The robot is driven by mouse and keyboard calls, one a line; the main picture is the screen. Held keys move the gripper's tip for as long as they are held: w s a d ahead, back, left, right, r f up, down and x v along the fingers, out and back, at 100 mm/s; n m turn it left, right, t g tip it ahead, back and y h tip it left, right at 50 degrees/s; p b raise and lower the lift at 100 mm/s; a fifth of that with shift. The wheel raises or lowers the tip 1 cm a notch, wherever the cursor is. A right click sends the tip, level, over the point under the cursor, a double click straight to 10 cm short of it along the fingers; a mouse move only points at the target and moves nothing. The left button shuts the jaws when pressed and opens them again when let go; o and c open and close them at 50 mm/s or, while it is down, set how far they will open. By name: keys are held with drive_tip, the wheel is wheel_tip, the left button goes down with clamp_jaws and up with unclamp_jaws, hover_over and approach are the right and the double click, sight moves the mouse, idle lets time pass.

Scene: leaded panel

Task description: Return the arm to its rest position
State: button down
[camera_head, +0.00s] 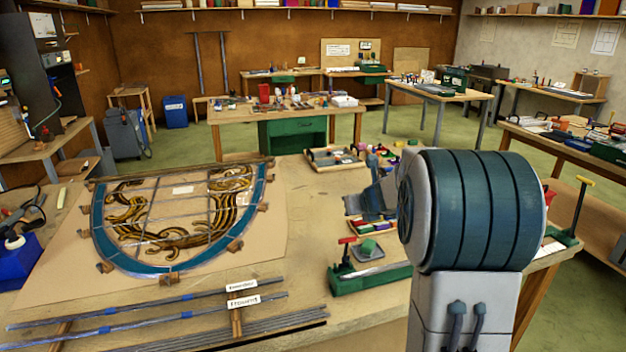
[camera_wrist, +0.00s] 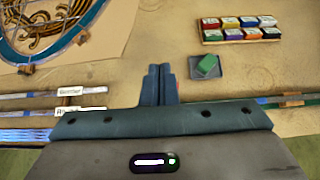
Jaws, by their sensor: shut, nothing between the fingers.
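My gripper (camera_wrist: 158,84) shows in the wrist view with its two fingers together and nothing between them. It hangs over the front part of the workbench (camera_head: 307,230), left of a small grey tray (camera_wrist: 205,66) with a green block (camera_wrist: 208,65) in it. In the head view my arm fills the right foreground, and the gripper is mostly hidden behind it. The leaded panel (camera_head: 180,215), with blue border and amber scrolls, lies flat on brown paper at the left of the bench.
Metal strips (camera_head: 150,312) with paper labels lie along the bench's front left. A green tool (camera_head: 370,278) with a red handle stands near my arm. A rack of coloured blocks (camera_wrist: 240,29) lies beyond the tray. Bare bench top lies between panel and tools.

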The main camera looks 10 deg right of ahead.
drive_tip(key=s+a+n+g+y+b, duration=0.2)
drive_tip(key=s+a+n+g+y, duration=0.1)
drive_tip(key=s+a+n, duration=1.1)
drive_tip(key=s+f+n+g+h+b, duration=0.1)
drive_tip(key=s+f+n+g+h, duration=0.1)
drive_tip(key=s+n, duration=0.8)
drive_tip(key=s+d+f+n+g+h+b, duration=0.1)
drive_tip(key=s+f+n, duration=0.2)
drive_tip(key=s+n, duration=0.8)
drive_tip(key=shift+s+d+f+g+h, duration=0.2)
drive_tip(key=shift+s+f+g+h, duration=0.1)
drive_tip(key=shift+g+h, duration=0.1)
